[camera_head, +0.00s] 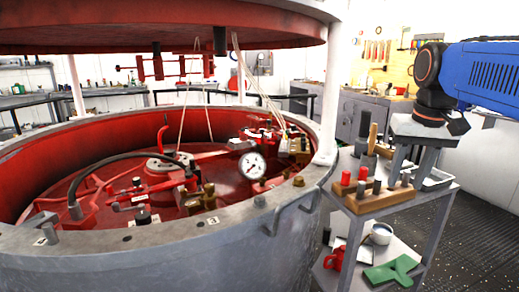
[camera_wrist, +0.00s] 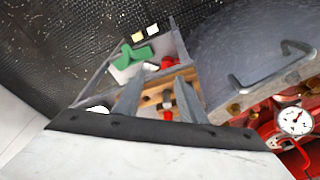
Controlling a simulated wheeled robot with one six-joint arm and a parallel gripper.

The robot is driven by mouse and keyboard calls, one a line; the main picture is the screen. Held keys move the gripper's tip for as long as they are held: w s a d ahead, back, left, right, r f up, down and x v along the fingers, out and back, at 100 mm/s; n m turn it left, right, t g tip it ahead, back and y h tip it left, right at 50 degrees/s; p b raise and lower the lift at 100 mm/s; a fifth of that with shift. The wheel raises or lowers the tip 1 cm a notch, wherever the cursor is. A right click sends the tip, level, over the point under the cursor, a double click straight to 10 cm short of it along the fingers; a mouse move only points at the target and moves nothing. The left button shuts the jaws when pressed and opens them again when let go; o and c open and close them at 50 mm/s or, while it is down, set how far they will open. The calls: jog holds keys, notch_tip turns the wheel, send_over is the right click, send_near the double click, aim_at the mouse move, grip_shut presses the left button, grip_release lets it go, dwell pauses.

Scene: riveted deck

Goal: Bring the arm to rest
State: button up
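My gripper (camera_head: 411,170) hangs from my blue and black arm at the right of the head view, above the cart's top shelf. Its two grey fingers point down and stand apart. In the wrist view my gripper (camera_wrist: 161,82) also shows spread fingers, with nothing held between them. Behind them lies a wooden block (camera_wrist: 150,100). In the head view this wooden block (camera_head: 372,201) carries red and grey pegs and sits on the cart, below and left of the fingers. I cannot tell how close the fingertips are to the pegs.
The grey cart (camera_head: 440,192) has a lower shelf with a green cloth (camera_head: 391,271), a red mug (camera_head: 335,258) and a white cup (camera_head: 381,233). A large round vessel (camera_head: 262,232) with red insides and a dial gauge (camera_head: 252,166) stands left. Dark floor (camera_head: 470,240) is clear at right.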

jog(key=s+a+f+n+t, duration=0.1)
jog(key=s+a+f, duration=0.1)
jog(key=s+f, duration=0.5)
jog(key=s+a+f+n+t, duration=0.1)
jog(key=s+a+f, duration=0.2)
jog(key=s+f, duration=0.5)
notch_tip(320, 180, down, 6)
jog(key=shift+s+a+f, duration=0.2)
jog(key=shift+s+f, duration=0.05)
jog(key=shift+s, duration=0.05)
